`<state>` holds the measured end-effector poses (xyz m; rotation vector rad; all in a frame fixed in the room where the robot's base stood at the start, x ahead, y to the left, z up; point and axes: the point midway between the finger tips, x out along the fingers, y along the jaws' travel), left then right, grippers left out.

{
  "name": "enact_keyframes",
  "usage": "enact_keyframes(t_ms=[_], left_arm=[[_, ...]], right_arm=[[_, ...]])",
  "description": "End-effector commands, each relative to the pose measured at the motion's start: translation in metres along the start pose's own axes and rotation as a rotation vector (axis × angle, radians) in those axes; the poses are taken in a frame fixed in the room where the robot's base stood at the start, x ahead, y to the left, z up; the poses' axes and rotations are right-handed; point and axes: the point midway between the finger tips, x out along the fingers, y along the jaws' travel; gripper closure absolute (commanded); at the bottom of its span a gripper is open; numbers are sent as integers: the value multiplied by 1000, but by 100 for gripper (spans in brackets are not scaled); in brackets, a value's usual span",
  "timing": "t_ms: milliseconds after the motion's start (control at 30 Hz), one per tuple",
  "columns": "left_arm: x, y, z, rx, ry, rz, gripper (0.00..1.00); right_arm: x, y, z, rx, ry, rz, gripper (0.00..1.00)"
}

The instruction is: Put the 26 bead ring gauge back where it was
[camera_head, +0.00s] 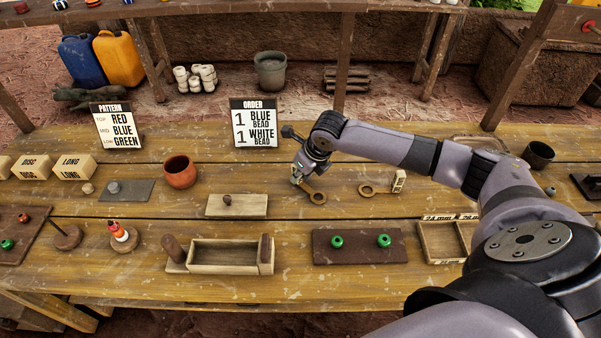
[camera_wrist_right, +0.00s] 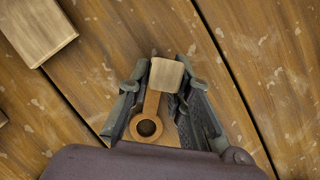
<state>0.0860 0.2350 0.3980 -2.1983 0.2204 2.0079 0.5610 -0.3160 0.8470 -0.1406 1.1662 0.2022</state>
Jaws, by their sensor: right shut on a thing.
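My right gripper (camera_head: 300,176) is shut on a ring gauge (camera_head: 317,198) at the middle of the table. In the right wrist view the fingers (camera_wrist_right: 167,92) stand on both sides of the gauge's pale block (camera_wrist_right: 166,75). Its brown handle and ring (camera_wrist_right: 147,127) point back toward the palm. I cannot read a number on the held gauge. A second ring gauge (camera_head: 368,190) lies to the right, its pale labelled block (camera_head: 399,180) upright at its right end; that label is too small to read. My left gripper is not in view.
A dark board (camera_head: 360,247) with two green beads is in front. A divided tray (camera_head: 440,242) labelled 24 mm stands front right, partly behind my arm. An order sign (camera_head: 254,123) and clay pot (camera_head: 180,172) stand left.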

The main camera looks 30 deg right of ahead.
Motion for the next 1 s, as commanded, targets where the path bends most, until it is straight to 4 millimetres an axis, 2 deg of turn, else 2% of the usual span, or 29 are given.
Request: enact_keyframes(t_ms=[33,67,367,733,867,1000], left_arm=[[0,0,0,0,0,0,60],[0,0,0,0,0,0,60],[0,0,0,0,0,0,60],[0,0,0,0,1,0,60],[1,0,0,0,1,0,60],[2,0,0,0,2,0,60]], right_arm=[[2,0,-1,0,1,0,100],[2,0,-1,0,1,0,80],[2,0,-1,0,1,0,60],[-4,0,1,0,0,-1,60],[-23,-1,2,-1,-3,-2,60],[-54,-2,1,-1,-2,-3,60]])
